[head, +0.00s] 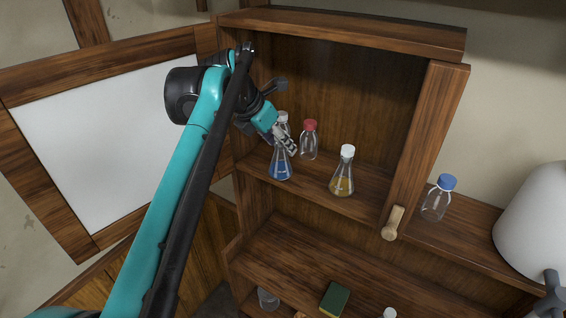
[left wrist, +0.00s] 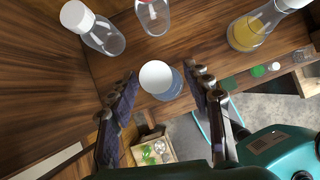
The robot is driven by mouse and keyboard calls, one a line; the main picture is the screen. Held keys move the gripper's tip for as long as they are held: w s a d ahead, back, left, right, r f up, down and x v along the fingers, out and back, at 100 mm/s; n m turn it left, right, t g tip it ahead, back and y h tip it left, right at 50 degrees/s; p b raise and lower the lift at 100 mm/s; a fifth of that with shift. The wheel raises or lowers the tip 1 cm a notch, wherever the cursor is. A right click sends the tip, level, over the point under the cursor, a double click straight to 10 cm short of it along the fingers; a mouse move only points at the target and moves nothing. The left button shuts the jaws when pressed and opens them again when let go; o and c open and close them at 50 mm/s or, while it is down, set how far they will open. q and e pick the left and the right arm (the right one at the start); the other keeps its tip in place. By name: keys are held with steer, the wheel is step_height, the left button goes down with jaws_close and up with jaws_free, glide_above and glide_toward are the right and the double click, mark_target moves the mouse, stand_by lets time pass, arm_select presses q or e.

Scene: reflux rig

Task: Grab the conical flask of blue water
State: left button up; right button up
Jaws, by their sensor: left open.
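The conical flask of blue water (head: 280,169) stands upright near the left front of the wooden cabinet's shelf. My left gripper (head: 287,142) is at its upper part and hides some of its neck. In the left wrist view the flask's white cap (left wrist: 156,77) shows between the two spread fingers of my left gripper (left wrist: 160,90), with some blue (left wrist: 172,88) below it. No finger visibly touches the flask. My left gripper is open. My right gripper is not in view.
On the same shelf stand a red-capped clear bottle (head: 309,140), a white-capped bottle (left wrist: 96,30) behind the gripper, and a flask of yellow liquid (head: 342,175) to the right. A blue-capped bottle (head: 437,199) stands right of the cabinet post. A green sponge (head: 334,299) lies lower down.

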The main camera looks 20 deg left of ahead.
arm_select(q)
steer(key=p+x, duration=0.1)
steer(key=x, duration=0.4)
steer(key=shift+f, duration=0.2)
jaws_close()
